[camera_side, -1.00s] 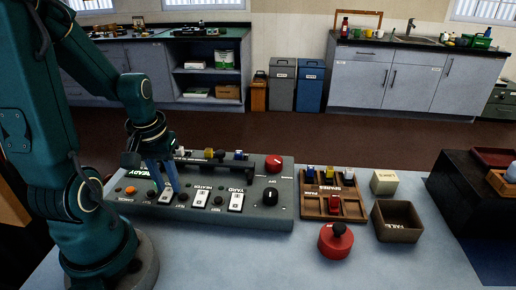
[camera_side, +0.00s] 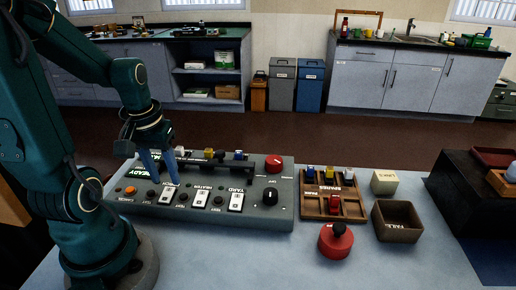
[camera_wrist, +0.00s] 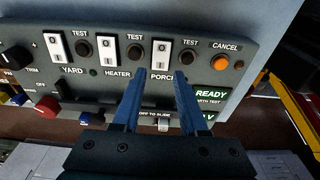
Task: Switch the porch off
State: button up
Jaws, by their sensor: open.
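The porch switch (camera_wrist: 161,58) is a white rocker on a grey panel (camera_wrist: 210,40), above the PORCH label in the wrist view. In the side view the porch switch (camera_side: 167,195) is the leftmost of three white rockers. I cannot tell for sure which way it is tipped. My gripper (camera_wrist: 158,78) is open and empty, its two blue fingers apart, with tips near the label end of the porch switch. In the side view my gripper (camera_side: 166,182) is just above that switch; contact is not visible.
The heater rocker (camera_wrist: 108,50) and yard rocker (camera_wrist: 56,47) sit beside it, with dark TEST buttons between. An orange CANCEL button (camera_wrist: 221,63) and a READY sign (camera_wrist: 211,94) are close by.

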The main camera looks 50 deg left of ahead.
jog(key=shift+s+d+r, duration=0.1)
jog(key=shift+r, duration=1.2)
jog(key=w+d+r+m+t+h, duration=0.1)
jog(key=d+r+m+t, duration=0.3)
jog(key=d+m, duration=0.5)
jog(key=d+r, duration=0.2)
jog(key=d, duration=0.2)
jog(key=shift+d+t, duration=0.3)
